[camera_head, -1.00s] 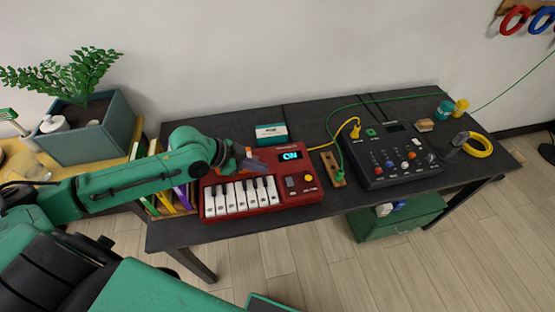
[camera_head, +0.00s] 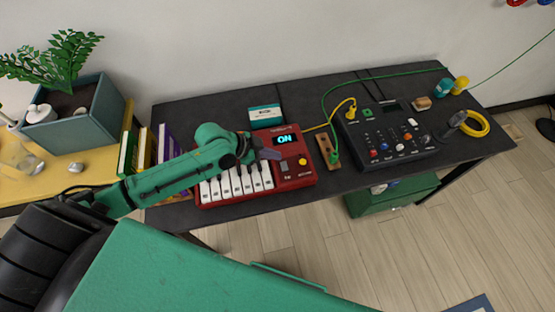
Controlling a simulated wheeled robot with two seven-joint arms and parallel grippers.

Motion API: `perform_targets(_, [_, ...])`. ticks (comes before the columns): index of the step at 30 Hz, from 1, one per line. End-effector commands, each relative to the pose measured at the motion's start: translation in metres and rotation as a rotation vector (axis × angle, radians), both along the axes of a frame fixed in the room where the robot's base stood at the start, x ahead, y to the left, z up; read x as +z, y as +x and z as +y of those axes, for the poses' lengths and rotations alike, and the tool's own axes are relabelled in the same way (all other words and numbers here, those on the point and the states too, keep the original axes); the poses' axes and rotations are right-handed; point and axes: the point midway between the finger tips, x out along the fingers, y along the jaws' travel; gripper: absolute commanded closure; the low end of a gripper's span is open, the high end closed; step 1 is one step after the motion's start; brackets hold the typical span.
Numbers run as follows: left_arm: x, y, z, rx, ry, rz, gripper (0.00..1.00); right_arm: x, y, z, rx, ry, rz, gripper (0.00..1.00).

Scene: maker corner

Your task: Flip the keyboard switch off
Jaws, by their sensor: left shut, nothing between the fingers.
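The red keyboard (camera_head: 300,173) lies on the black table, with white and black keys at its left. Its display (camera_head: 285,139) reads "ON". A dark switch (camera_head: 285,166) and a yellow round button (camera_head: 302,162) sit on its right panel below the display. My left gripper (camera_head: 270,154) is shut and empty, above the keyboard just left of the dark switch and below the display. My left arm hides the upper part of the keys. I cannot tell whether the fingertips touch the keyboard. My right gripper does not show.
A mixer with knobs (camera_head: 388,150) stands right of the keyboard, with a small wooden patch strip (camera_head: 328,150) and cables between them. A teal and white box (camera_head: 265,116) stands behind the keyboard. Books (camera_head: 143,150) and a planter (camera_head: 72,135) are at left. The table's front middle is clear.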

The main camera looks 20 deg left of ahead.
Motion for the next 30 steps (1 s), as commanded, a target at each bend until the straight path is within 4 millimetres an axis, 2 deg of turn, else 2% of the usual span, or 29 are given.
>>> perform_targets(3, [-0.016,0.012,-0.015,0.001,-0.003,0.000,1.00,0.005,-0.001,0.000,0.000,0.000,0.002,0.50])
perform_targets(6, [-0.035,0.012,-0.010,0.002,0.000,0.003,1.00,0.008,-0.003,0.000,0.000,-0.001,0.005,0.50])
perform_targets(10, [-0.050,0.014,-0.009,0.002,0.001,0.000,1.00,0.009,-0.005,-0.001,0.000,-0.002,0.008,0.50])
perform_targets(20, [-0.055,0.014,-0.008,0.001,0.000,-0.001,1.00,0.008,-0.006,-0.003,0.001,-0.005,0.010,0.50])
perform_targets(25, [-0.068,0.016,-0.006,0.000,0.002,-0.002,1.00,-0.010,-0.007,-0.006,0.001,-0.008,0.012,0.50])
perform_targets(30, [-0.063,0.015,-0.006,0.000,0.003,0.002,1.00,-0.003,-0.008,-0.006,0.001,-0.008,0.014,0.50])
